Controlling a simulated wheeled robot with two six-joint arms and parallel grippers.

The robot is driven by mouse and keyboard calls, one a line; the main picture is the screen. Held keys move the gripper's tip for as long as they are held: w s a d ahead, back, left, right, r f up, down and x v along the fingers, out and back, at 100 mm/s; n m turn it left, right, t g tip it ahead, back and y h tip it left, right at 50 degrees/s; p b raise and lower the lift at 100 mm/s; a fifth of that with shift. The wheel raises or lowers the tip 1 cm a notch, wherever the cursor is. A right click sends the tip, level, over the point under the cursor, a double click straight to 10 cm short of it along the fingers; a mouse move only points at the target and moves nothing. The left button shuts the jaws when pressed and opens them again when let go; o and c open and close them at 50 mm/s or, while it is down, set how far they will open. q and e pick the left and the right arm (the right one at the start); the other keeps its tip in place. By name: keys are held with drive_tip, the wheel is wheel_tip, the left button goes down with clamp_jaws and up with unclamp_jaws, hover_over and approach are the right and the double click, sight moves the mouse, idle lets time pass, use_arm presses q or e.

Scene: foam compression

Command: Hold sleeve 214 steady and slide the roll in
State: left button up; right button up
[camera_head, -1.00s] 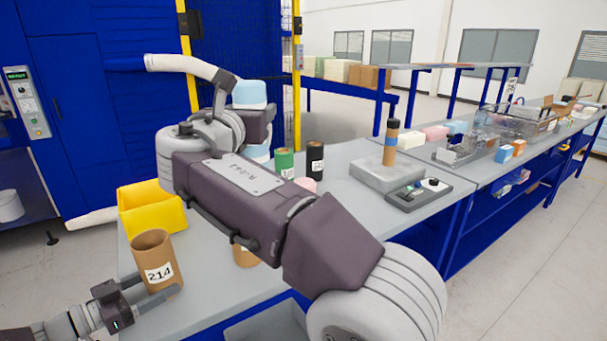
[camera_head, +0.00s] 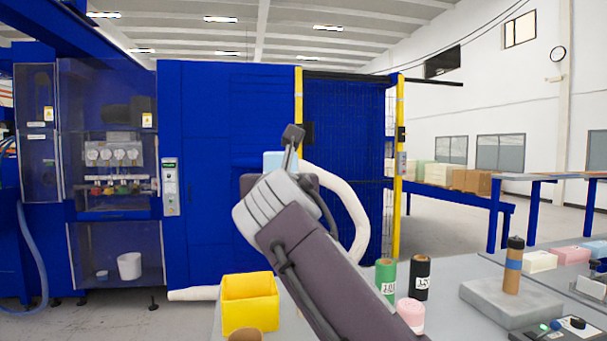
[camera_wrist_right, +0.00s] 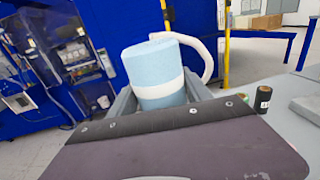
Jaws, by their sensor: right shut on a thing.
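A light blue foam roll with a white band (camera_wrist_right: 157,72) stands upright between the fingers of my right gripper (camera_wrist_right: 161,98), which is shut on it. In the head view the roll (camera_head: 273,160) is mostly hidden behind my right gripper (camera_head: 291,150), held high above the table. A brown cardboard sleeve (camera_head: 245,336) shows only its top rim at the bottom edge, in front of the yellow bin. Its label is out of view, so I cannot read whether it is 214. My left gripper is not in view.
The yellow bin (camera_head: 250,303) stands at the table's left. A green roll (camera_head: 386,278), a black roll (camera_head: 420,277) and a pink roll (camera_head: 411,314) stand right of my arm. A grey block (camera_head: 512,302) bears a brown cylinder (camera_head: 513,265). Blue machine cabinets stand behind.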

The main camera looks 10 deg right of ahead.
drive_tip(key=w+a+f+y, duration=0.1)
drive_tip(key=a+f, duration=0.1)
drive_tip(key=f, duration=0.2)
drive_tip(key=w+a+f+n+y, duration=0.1)
drive_tip(key=a+f, duration=0.2)
drive_tip(key=f, duration=0.2)
drive_tip(key=w+a+f+n+y, duration=0.1)
drive_tip(key=w+a+f, duration=0.1)
drive_tip(key=f, duration=0.3)
drive_tip(key=shift+a+f+y, duration=0.2)
drive_tip(key=shift+a+y, duration=0.2)
drive_tip(key=shift+a, duration=0.05)
drive_tip(key=shift+f, duration=2.25)
drive_tip(key=shift+s+f, duration=0.15)
drive_tip(key=shift+f, duration=0.2)
drive_tip(key=shift+f, duration=1.85)
drive_tip(key=shift+f, duration=0.2)
drive_tip(key=shift+f, duration=1.3)
drive_tip(key=shift+f, duration=0.2)
